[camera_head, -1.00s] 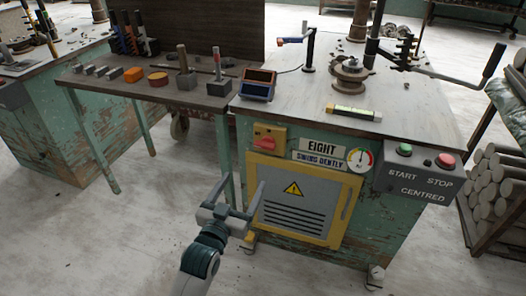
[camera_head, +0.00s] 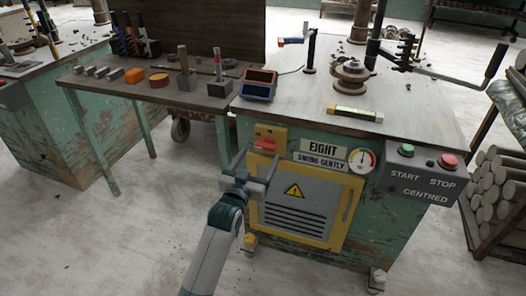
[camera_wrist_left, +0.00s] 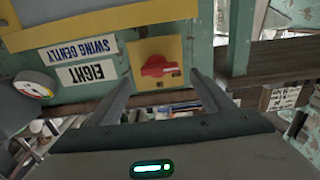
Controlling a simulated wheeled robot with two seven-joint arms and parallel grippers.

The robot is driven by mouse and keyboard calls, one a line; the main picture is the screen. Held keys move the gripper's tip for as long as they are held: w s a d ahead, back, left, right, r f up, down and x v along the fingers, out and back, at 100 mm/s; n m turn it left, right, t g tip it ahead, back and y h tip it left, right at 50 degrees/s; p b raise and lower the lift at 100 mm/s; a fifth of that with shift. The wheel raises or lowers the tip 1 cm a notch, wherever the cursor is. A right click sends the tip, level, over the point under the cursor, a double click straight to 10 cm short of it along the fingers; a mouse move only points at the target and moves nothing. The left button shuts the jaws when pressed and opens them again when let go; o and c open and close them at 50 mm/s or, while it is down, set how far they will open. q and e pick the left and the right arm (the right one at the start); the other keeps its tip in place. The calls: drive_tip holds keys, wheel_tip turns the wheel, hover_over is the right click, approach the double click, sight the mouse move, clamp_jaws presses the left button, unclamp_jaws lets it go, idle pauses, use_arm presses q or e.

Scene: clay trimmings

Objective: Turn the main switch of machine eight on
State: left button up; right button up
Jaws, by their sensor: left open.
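Machine eight (camera_head: 225,195) is a worn green cabinet with an "EIGHT" label (camera_head: 323,147). Its main switch is a red knob (camera_head: 265,144) on a yellow plate (camera_head: 279,133), at the front's upper left. In the left wrist view the red knob (camera_wrist_left: 158,66) lies sideways in that picture, with a white mark at one end. My left gripper (camera_head: 256,160) is open and empty, just in front of and below the knob. In the left wrist view its fingers (camera_wrist_left: 158,84) point toward the plate, one to either side of the knob, apparently still short of it. My right gripper is not in view.
A yellow-framed door (camera_head: 293,205) sits below the switch. A gauge (camera_head: 362,160) and a START/STOP box (camera_head: 425,172) are to the right. A side bench (camera_head: 205,98) with tools adjoins on the left. The floor in front is clear.

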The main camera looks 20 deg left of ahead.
sight(264, 148)
use_arm(q)
drive_tip(key=shift+w+d, duration=0.1)
drive_tip(key=shift+w, duration=2.35)
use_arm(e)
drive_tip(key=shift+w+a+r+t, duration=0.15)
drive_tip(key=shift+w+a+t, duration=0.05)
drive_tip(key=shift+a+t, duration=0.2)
use_arm(q)
drive_tip(key=c, duration=1)
drive_tip(key=shift+c, duration=0.2)
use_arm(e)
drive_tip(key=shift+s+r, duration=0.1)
